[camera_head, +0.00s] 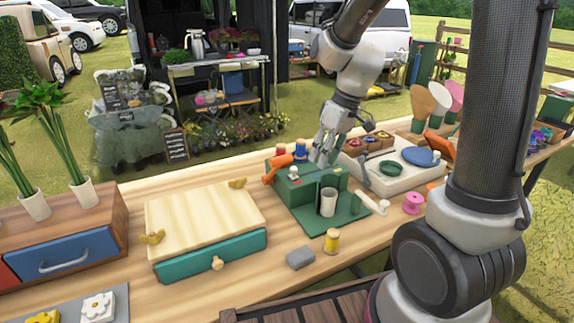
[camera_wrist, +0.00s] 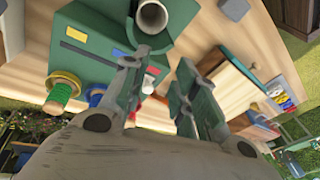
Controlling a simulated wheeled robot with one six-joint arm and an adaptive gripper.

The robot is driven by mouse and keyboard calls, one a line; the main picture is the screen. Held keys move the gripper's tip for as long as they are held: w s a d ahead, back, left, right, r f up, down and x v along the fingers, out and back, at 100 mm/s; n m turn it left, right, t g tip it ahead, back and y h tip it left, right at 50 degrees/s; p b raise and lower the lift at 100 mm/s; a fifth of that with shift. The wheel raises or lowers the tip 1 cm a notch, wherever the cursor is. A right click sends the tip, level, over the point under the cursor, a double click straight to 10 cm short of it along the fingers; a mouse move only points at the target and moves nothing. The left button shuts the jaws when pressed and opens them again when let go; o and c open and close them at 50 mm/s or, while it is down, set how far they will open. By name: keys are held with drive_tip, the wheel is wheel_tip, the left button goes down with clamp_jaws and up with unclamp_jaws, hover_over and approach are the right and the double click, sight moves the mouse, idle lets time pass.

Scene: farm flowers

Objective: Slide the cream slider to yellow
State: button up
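A green box-shaped device (camera_head: 300,192) stands on the wooden table. A small cream knob (camera_head: 293,173), which looks like the slider, sits on its top near the front-left part. In the wrist view the device's green face (camera_wrist: 85,40) carries a yellow mark (camera_wrist: 75,34), and red and blue marks are also there. My gripper (camera_head: 320,155) is over the back right of the device. In the wrist view its two fingers (camera_wrist: 158,72) are apart, with nothing seen held between them.
A drawer box (camera_head: 205,218) stands left; a white tray (camera_head: 400,178) stands right.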

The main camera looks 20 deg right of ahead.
sight(294, 168)
drive_tip(key=w+a+n+t, duration=0.2)
drive_tip(key=w+a+n, duration=0.1)
drive_tip(key=w+n, duration=0.2)
drive_tip(key=shift+y, duration=0.3)
drive_tip(key=x, duration=0.7)
drive_tip(key=shift+w+a, duration=0.1)
clamp_jaws()
